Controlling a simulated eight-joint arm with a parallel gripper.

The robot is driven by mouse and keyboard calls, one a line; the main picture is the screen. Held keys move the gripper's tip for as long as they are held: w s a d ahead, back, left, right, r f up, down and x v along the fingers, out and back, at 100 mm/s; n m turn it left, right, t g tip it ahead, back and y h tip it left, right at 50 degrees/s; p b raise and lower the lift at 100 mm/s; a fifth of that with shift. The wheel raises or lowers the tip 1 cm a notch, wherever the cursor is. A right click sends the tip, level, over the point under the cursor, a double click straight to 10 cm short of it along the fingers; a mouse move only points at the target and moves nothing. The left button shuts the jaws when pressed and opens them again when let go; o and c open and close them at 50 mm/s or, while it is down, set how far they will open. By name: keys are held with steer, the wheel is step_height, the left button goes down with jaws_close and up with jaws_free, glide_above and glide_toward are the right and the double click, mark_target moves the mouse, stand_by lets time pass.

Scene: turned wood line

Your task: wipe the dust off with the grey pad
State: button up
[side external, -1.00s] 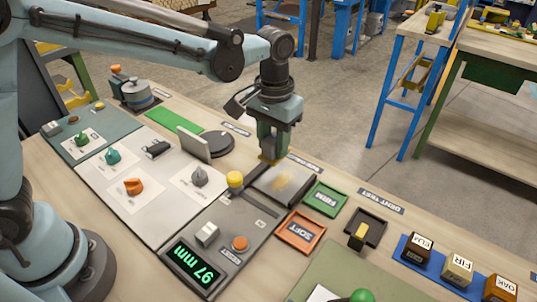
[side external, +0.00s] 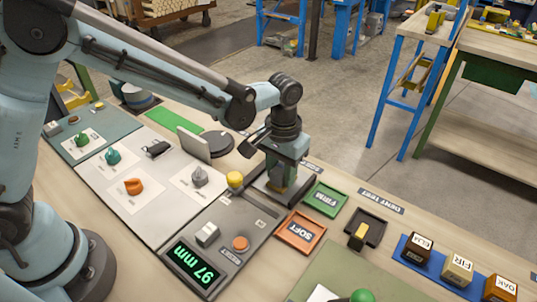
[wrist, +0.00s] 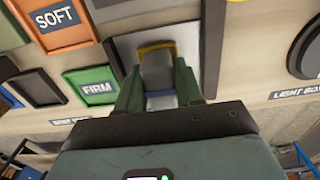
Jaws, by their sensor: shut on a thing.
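My gripper (wrist: 158,92) is shut on the grey pad (wrist: 156,72), which sits between its two green fingers in the wrist view. A yellow strip shows along the pad's far edge; I cannot tell whether it is part of the pad. In the side view my gripper (side external: 278,183) is low over the dark-framed plate (side external: 258,190) and hides most of it. The plate (wrist: 189,42) looks pale where it shows in the wrist view. No dust can be made out clearly on the bare part. I cannot tell whether the pad touches the plate.
The green FIRM tray (side external: 325,199) and orange SOFT tray (side external: 300,232) lie close beside the plate. A yellow knob (side external: 235,180) and a grey panel with a 97 mm display (side external: 194,265) stand on the other side. A dark round disc (side external: 218,144) lies behind.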

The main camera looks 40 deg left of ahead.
steer(key=shift+d+f, duration=0.15)
steer(key=shift+d, duration=0.7)
steer(key=shift+a, duration=1.75)
steer(key=shift+w+a, duration=0.15)
steer(key=shift+a, duration=0.1)
steer(key=shift+w, duration=0.45)
steer(key=shift+w+d, duration=0.2)
steer(key=shift+w, duration=0.05)
steer(key=shift+d, duration=1.55)
steer(key=shift+a, duration=1.65)
step_height(320, 180, up, 8)
steer(key=shift+r, duration=0.2)
